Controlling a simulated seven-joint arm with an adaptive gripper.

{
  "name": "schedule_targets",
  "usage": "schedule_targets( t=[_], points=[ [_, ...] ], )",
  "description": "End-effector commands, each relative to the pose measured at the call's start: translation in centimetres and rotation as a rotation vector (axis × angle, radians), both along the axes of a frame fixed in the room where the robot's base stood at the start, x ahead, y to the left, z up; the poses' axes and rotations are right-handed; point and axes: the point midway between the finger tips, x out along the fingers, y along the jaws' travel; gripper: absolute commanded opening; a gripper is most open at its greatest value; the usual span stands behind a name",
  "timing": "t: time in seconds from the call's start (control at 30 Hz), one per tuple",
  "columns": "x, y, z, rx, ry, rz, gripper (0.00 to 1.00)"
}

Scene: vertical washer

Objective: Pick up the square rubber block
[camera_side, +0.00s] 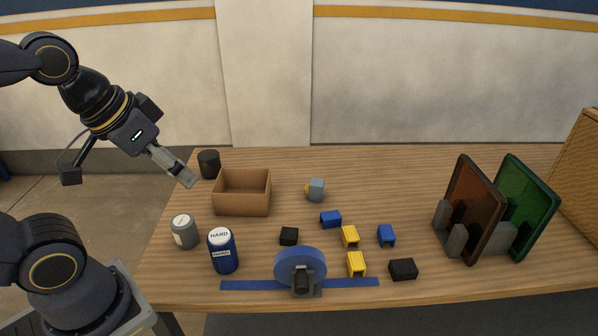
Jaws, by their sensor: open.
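Two black blocks lie on the wooden table. The smaller one (289,236) looks roughly square and sits near the middle, behind the blue disc. The larger one (403,269) looks longer and lies near the front edge at the right. I cannot tell from their look which is rubber. My gripper (189,180) is open and empty, in the air to the left of the cardboard box, up and left of both blocks. Its fingers point down and right and touch nothing.
An open cardboard box (242,208), a grey can (183,231), a blue can (222,250) and a black cylinder (208,164) stand at left. A blue disc (300,264) stands in front. Blue blocks (331,219) and yellow blocks (350,236) lie centrally. Upright panels (474,213) stand right.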

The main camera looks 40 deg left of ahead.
Motion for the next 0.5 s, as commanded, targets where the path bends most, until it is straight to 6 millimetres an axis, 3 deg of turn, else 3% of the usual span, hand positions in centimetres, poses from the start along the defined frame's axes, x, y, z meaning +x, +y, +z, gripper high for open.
schedule_targets(
  t=[0.37, 0.5],
  points=[
    [0.00, 0.00, 0.01, 0.005, 0.000, -0.009, 0.76],
    [0.00, 0.05, 0.02, 0.082, 0.000, -0.149, 0.76]
  ],
)
